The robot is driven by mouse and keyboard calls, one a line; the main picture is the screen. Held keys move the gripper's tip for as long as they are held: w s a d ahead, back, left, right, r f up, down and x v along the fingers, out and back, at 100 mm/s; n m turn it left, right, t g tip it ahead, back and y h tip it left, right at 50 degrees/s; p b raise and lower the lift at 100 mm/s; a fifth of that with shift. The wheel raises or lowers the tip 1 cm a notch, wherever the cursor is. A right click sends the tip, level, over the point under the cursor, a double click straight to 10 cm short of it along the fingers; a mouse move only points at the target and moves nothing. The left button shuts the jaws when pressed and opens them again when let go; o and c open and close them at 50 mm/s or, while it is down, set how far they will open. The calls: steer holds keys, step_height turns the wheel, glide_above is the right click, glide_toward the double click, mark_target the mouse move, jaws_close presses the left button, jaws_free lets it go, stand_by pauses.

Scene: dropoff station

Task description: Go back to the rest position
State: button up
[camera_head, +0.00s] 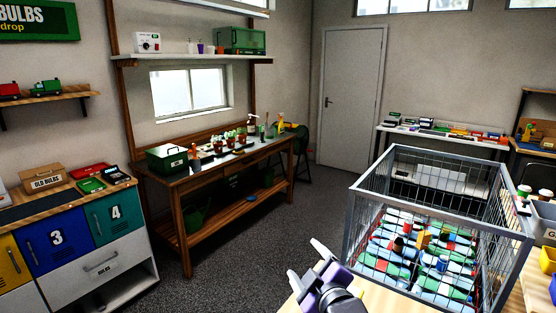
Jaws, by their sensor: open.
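My gripper (312,262) is at the bottom middle of the head view. Its fingers are apart, and I see nothing between them. It is in front of a light wooden surface (385,300), to the left of a grey wire crate (352,222). Small items lie in the crate over a colourful layer, among them a blue-and-white one (441,264). The rest of my arm is mostly out of the picture.
A wooden workbench (222,170) with plants and a green box (167,157) stands along the back wall. Coloured lockers (60,241) are at the left. A white shelf (440,137) is at the back right. The grey floor (240,250) between is clear.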

steer(key=s+d+f+m+h, duration=0.1)
steer(key=s+d+f+m, duration=0.2)
steer(key=s, duration=1.4)
steer(key=s+d+f+m+h+b, duration=0.1)
steer(key=s+d+f+m, duration=0.2)
steer(key=s, duration=1.4)
steer(key=s+d+f+m+h, duration=0.2)
steer(key=s+d+m, duration=0.4)
steer(key=s, duration=1.1)
steer(key=shift+d+f+m, duration=0.3)
steer(key=shift+d+f, duration=0.1)
steer(key=shift+d, duration=0.35)
steer(key=shift+s, duration=0.1)
